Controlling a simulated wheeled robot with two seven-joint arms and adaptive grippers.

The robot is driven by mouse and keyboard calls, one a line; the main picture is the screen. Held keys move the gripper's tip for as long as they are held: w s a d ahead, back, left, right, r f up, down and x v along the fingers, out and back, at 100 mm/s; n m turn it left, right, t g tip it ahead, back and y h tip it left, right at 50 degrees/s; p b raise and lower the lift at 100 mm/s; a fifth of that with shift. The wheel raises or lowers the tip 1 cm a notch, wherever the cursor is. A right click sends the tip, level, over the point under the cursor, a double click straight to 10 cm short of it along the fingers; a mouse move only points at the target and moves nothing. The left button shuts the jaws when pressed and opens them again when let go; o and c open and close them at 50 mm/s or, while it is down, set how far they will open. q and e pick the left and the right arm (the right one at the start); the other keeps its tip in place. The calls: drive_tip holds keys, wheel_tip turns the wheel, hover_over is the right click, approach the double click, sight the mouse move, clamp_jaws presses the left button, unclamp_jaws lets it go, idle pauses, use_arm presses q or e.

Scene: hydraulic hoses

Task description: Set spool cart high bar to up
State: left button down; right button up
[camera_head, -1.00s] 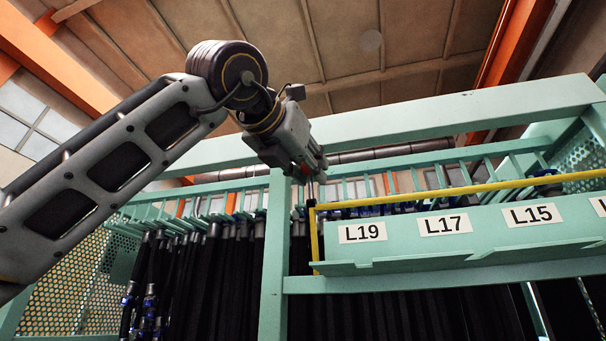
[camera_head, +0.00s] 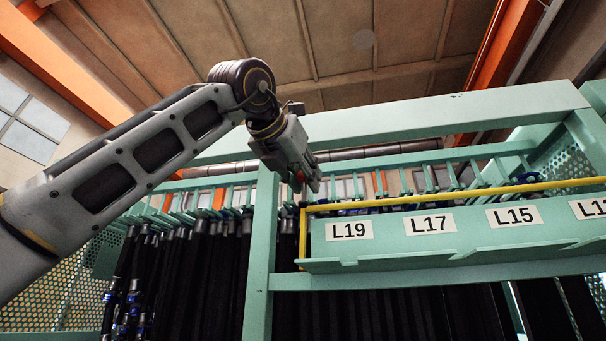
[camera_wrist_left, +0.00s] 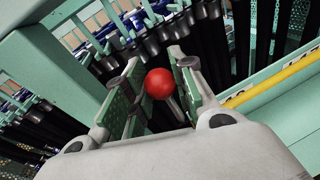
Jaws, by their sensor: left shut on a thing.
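The spool cart is a pale green rack (camera_head: 262,250) with a yellow bar (camera_head: 450,195) above its label shelf. The bar runs sideways and bends down at its left end; it also shows in the left wrist view (camera_wrist_left: 275,82). My left gripper (camera_head: 308,180) is above that bend, near the rack's upright. In the left wrist view its fingers (camera_wrist_left: 156,66) are on both sides of a red ball knob (camera_wrist_left: 159,84) on a metal stem, and hold it. The knob also shows at the jaws in the head view (camera_head: 300,177). I cannot tell what the stem joins. My right gripper is out of view.
Black hoses (camera_head: 180,270) hang in rows behind the upright and under the shelf. A green crossbeam (camera_head: 400,122) runs behind and above the gripper. The label shelf (camera_head: 385,248) with L19, L17 and L15 juts out at the right.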

use_arm(q)
drive_tip(key=shift+w+r, duration=0.35)
drive_tip(key=shift+w, duration=0.3)
idle(0.4)
drive_tip(key=c, duration=1.5)
unclamp_jaws()
drive_tip(key=shift+w, duration=0.1)
drive_tip(key=shift+o, duration=1.2)
drive_tip(key=shift+w+d+f, duration=0.1)
drive_tip(key=shift+w+d, duration=0.05)
drive_tip(key=shift+o, duration=0.6)
drive_tip(key=shift+w+d+f, duration=0.15)
drive_tip(key=shift+w+f, duration=0.05)
drive_tip(key=shift+s, duration=0.1)
